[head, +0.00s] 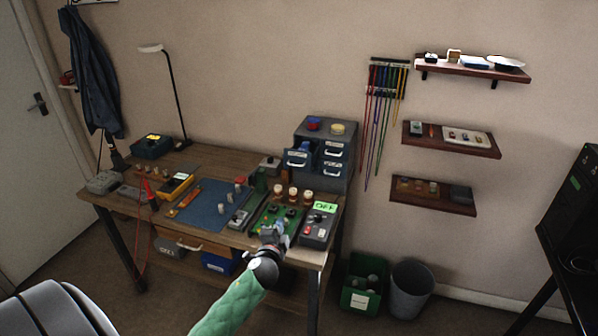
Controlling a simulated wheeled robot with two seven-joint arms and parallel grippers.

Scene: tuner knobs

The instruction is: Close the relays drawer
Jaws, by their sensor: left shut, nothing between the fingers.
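A dark grey drawer cabinet (343,132) stands at the back right of the workbench, with several small labelled drawers. One drawer (297,158) on its left side, in the upper row, sticks out from the front. Its label is too small to read, so I cannot tell whether it is the relays drawer. The other drawers look flush. My left gripper (274,230) is shut and empty, over the front edge of the bench by a green circuit board (270,219). It is in front of the cabinet and well apart from it. My right gripper is not in view.
Between my left gripper and the cabinet stand several amber-and-white jars (293,195). A device with a green OFF display (324,208) stands at the bench's right end. A blue mat (212,204) lies left. A green crate (362,283) and a grey bin (411,287) stand on the floor.

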